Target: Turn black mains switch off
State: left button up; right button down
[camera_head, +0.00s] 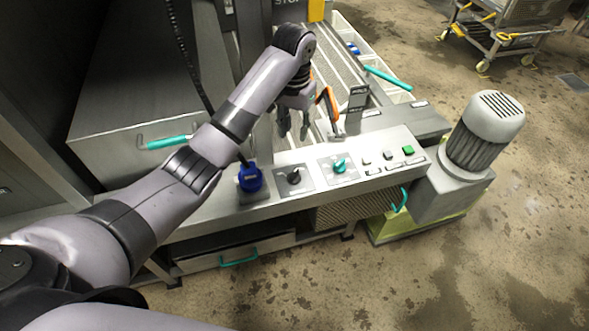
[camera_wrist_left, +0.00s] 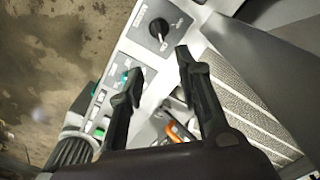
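The black mains switch (camera_head: 293,176) is a round black knob on a grey plate on the sloped control panel, between a blue knob and a teal knob. It also shows in the left wrist view (camera_wrist_left: 158,29), near the top, with a pale pointer mark on it. My left gripper (camera_head: 293,132) hangs above and behind the panel, apart from the switch. In the left wrist view its two dark fingers (camera_wrist_left: 156,74) are spread with nothing between them, and the switch lies beyond their tips. My right gripper is in neither view.
A blue knob (camera_head: 250,178) is left of the switch, and a teal knob (camera_head: 340,165) is right of it. A green button (camera_head: 408,150) is farther right. An orange-handled lever (camera_head: 328,104) stands behind the panel. A grey motor (camera_head: 485,135) stands at the panel's right end.

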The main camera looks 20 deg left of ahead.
aim_at(295, 172)
pick_arm(q)
notch_tip(295, 172, down, 17)
jog(key=shift+r+p, duration=0.1)
jog(key=shift+p, duration=0.45)
grip_shut()
dwell(0.3)
